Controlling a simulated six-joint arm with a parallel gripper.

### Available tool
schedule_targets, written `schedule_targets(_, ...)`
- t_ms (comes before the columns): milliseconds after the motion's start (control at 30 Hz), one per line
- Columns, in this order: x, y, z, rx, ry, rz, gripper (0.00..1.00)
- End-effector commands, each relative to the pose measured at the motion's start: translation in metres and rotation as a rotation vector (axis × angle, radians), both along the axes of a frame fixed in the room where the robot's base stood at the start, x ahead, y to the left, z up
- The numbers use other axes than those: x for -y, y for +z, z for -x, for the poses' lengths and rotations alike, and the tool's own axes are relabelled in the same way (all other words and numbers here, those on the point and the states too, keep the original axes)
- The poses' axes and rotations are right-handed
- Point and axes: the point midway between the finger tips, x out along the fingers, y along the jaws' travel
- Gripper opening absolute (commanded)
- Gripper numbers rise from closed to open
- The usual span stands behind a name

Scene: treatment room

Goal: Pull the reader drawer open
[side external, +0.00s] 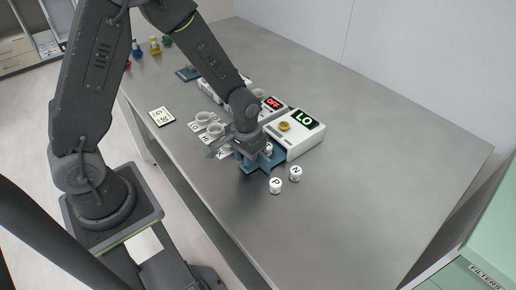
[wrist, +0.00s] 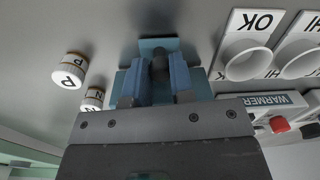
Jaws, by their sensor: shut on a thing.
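The reader (side external: 298,143) is a white box with a yellow button and a green "LO" display, right of my gripper in the side view. Its blue drawer (side external: 275,163) sticks out from the box's front-left side, over the table. My gripper (side external: 243,156) is at the drawer's outer end. In the wrist view its two blue fingers (wrist: 162,85) are shut on a dark upright handle (wrist: 159,62), with the blue drawer plate (wrist: 158,43) behind. My gripper body hides much of the drawer and the reader in the wrist view.
White vials marked P (side external: 275,186) and N (side external: 295,173) stand just in front of the drawer. Cups on labelled cards (side external: 205,118) stand left of my gripper. The warmer (wrist: 265,101) is beside the reader, with a red "OFF" display (side external: 274,103). The table's right side is clear.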

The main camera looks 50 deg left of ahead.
Motion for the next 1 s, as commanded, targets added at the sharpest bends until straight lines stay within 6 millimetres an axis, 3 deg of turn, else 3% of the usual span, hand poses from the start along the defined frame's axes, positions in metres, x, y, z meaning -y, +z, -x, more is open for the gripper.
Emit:
schedule_targets(100,0.0000,0.0002,0.0086,0.001,-0.001,0.000,0.00)
schedule_targets(367,-0.0001,0.0001,0.0093,0.000,-0.001,0.000,0.00)
schedule_targets(400,-0.0001,0.0001,0.0092,0.000,-0.001,0.000,0.23)
schedule_targets(667,-0.0001,0.0000,0.0091,0.000,-0.001,0.000,0.47)
schedule_targets(1000,0.0002,0.0062,0.0086,0.001,0.000,0.000,0.47)
